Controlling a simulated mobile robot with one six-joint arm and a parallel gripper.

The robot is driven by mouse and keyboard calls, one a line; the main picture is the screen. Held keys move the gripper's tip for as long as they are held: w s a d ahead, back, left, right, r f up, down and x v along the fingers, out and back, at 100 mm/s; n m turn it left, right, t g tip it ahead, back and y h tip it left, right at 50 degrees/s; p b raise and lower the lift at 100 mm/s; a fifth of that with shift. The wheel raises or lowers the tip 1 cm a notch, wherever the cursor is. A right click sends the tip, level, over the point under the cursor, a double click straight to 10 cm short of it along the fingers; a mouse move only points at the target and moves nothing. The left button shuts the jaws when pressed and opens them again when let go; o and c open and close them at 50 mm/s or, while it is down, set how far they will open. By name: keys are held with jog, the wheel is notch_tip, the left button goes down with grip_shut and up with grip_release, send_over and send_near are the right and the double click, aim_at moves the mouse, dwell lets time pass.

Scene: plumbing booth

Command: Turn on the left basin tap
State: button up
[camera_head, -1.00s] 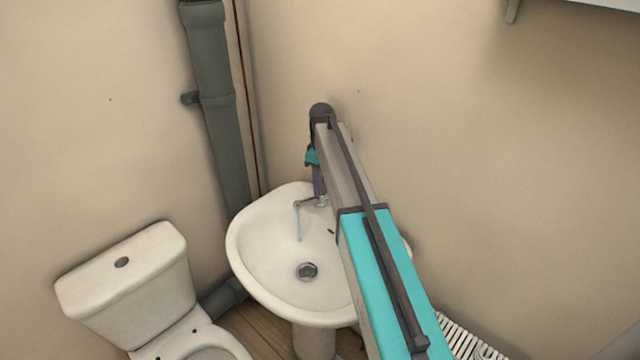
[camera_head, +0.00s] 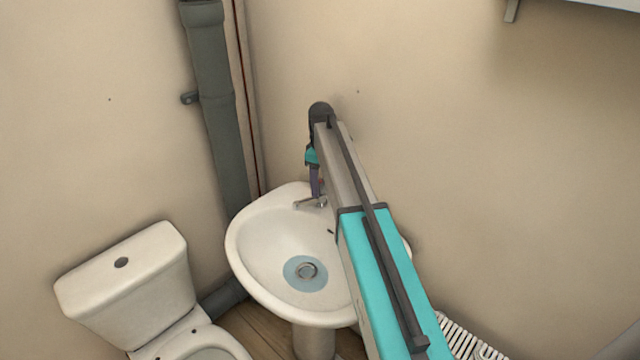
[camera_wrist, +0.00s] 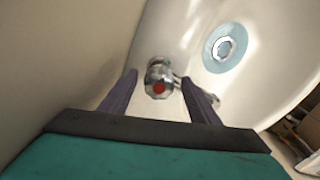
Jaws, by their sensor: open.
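The basin (camera_head: 270,235) is white and stands against the wall; it also shows in the wrist view (camera_wrist: 275,95). A chrome tap with a red-marked knob (camera_wrist: 159,87) is in the middle of the wrist view. In the head view its spout (camera_head: 308,203) points left over the bowl, and my arm hides the rest of the tap area. My gripper (camera_wrist: 160,78) is open, with one dark finger on each side of the knob. I cannot tell whether the fingers touch it. No stream shows at the spout. Pale blue water (camera_head: 290,276) lies around the drain (camera_head: 306,271).
A white toilet (camera_head: 130,275) stands left of the basin. A thick grey pipe (camera_head: 215,110) runs down the corner behind. A white slatted item (camera_head: 465,340) lies at lower right. A shelf edge (camera_head: 585,4) shows at top right.

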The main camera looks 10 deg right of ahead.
aim_at(321, 181)
notch_tip(321, 181, up, 14)
jog(key=b, duration=0.2)
jog(key=shift+f+b, duration=0.2)
jog(key=shift+b, duration=0.15)
dwell(0.6)
